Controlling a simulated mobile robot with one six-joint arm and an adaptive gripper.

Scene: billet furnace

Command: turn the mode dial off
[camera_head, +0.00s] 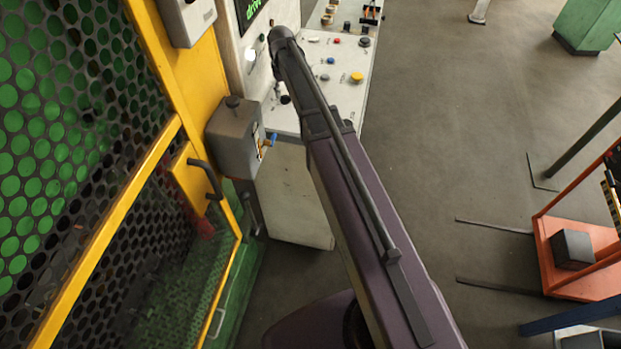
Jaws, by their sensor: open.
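A pale control console (345,95) stands at top centre, with a sloped top carrying several small buttons and knobs. An upright panel (232,75) with a dark display showing green letters rises at its left. I cannot make out which control is the mode dial; a dark round knob (364,42) sits at the console top's right edge. My arm reaches up across the console from the bottom and covers part of its left side. My gripper is not distinguishable; it seems hidden behind the arm's far end. Small dark parts below that end are too unclear to name.
A yellow-framed mesh fence (150,165) with a dark handle (206,180) runs along the left. A grey box (234,138) with blue and orange parts is fixed beside it. Open floor (450,150) lies right of the console. An orange cart (575,255) stands at far right.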

